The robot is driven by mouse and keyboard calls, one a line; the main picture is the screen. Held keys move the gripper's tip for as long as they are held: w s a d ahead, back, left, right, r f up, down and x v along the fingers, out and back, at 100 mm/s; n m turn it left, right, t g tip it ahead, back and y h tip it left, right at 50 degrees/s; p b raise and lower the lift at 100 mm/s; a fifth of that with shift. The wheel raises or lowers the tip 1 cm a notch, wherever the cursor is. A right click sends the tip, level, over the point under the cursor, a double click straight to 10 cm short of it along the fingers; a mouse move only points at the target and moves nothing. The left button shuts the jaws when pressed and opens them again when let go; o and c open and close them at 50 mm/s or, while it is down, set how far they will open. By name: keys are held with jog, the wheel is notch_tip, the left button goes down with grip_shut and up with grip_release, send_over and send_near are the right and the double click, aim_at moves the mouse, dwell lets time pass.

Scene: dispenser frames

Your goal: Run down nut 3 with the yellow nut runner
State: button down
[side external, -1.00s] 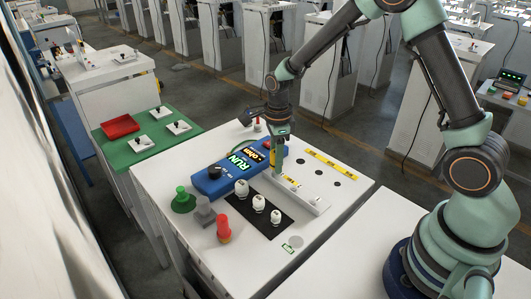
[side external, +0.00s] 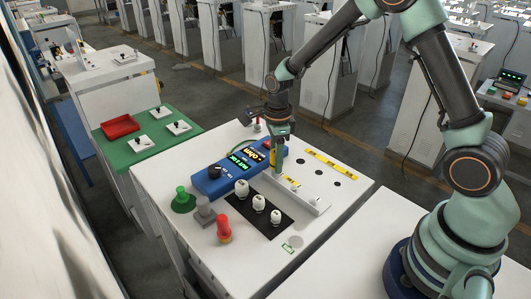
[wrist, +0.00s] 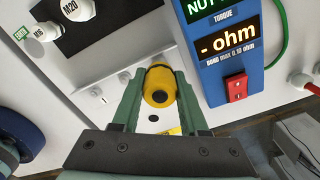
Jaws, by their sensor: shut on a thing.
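The yellow nut runner (wrist: 160,85) is upright between the fingers of my gripper (wrist: 157,92). In the side view my gripper (side external: 279,133) is over the far left end of a pale strip (side external: 308,201), with the yellow runner (side external: 273,157) below it. The runner's lower end reaches down to the strip. Nut 3 is not visible; the runner hides what is under it. Small studs or nuts (wrist: 124,76) show along the strip beside the runner. The blue controller (side external: 214,184) lies beside the strip; its green display (wrist: 205,8) begins with "NUT".
White knobs (side external: 259,202) stand on a black mat in front of the strip. Green, grey and red (side external: 224,228) pegs stand at the left. A yellow label strip (side external: 332,164) and dark holes lie at the back right.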

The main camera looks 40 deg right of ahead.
jog(key=shift+r, duration=3)
